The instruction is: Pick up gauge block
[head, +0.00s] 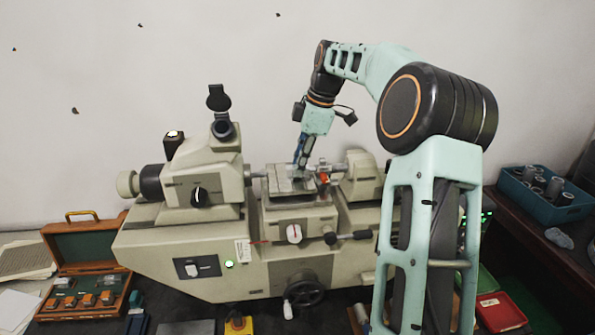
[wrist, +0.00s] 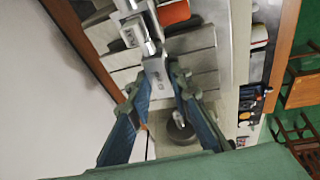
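My gripper (head: 301,166) points down over the grooved metal stage (head: 282,184) of the large beige measuring machine. In the wrist view its two blue-grey fingers (wrist: 157,86) are spread apart. A small bright metal block (wrist: 156,72) appears between or just beyond the fingertips, with gaps at its sides; I cannot tell for certain that it is the gauge block or a part of the machine. In the head view the fingers cover that spot. I see nothing clearly clamped.
The machine's spindle parts and an orange-red piece (head: 323,178) stand close beside my gripper. An open wooden case (head: 84,244) with small blocks lies at the left.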

